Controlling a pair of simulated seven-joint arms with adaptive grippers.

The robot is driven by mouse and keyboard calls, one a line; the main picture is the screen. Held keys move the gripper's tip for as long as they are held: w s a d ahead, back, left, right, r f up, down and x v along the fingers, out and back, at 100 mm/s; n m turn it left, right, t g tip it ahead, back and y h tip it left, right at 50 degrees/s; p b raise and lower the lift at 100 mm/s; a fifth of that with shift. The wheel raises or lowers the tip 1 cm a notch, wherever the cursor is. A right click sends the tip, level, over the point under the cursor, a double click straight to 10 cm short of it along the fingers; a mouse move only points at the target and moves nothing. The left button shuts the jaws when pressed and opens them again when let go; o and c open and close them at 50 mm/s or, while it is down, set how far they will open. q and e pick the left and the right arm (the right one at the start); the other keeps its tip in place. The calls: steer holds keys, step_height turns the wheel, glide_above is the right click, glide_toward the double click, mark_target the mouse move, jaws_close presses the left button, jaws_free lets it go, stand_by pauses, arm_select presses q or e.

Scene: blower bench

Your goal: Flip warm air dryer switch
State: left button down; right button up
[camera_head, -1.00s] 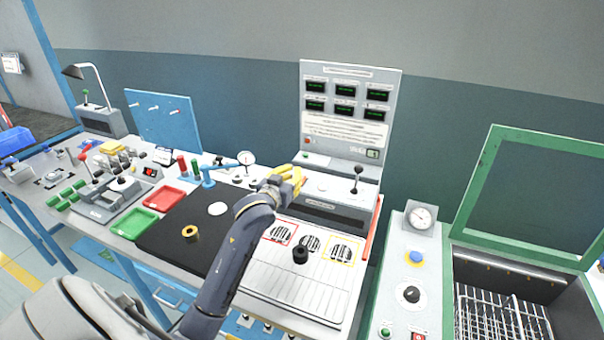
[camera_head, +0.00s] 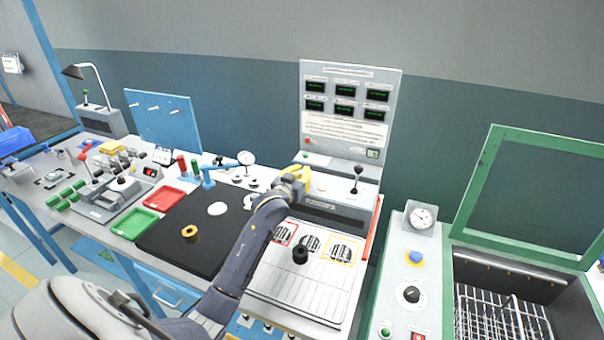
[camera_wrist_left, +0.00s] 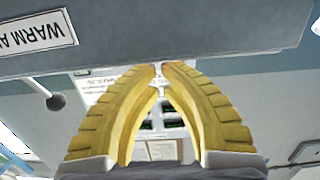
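The warm air dryer appears to be the grey box (camera_head: 345,208) below the display panel, with a black-knobbed lever (camera_head: 357,178) on its right. In the left wrist view, a grey face carries a partly cut-off, upside-down label (camera_wrist_left: 38,35) reading "WARM A", and the lever's black knob (camera_wrist_left: 56,102) hangs at left. My left gripper (camera_head: 304,182) has yellow fingers and is at the box's left end. In the wrist view its fingertips (camera_wrist_left: 163,66) are nearly together at the grey edge. A small pale shape shows between them; I cannot tell whether it is the switch or whether they touch it.
The display panel (camera_head: 350,112) rises behind the box. A grooved plate with a black knob (camera_head: 300,254) lies in front. A green-framed machine (camera_head: 480,180) is at right.

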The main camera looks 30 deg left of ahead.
arm_select(q)
steer(key=shift+f, duration=0.1)
steer(key=shift+w+f, duration=0.3)
steer(key=shift+f, duration=0.05)
steer(key=shift+r, duration=0.1)
steer(key=r, duration=0.4)
steer(key=shift+w, duration=0.3)
steer(key=r+v, duration=0.2)
steer(key=v, duration=0.7)
steer(key=shift+s+r, duration=0.15)
steer(key=shift+s, duration=0.1)
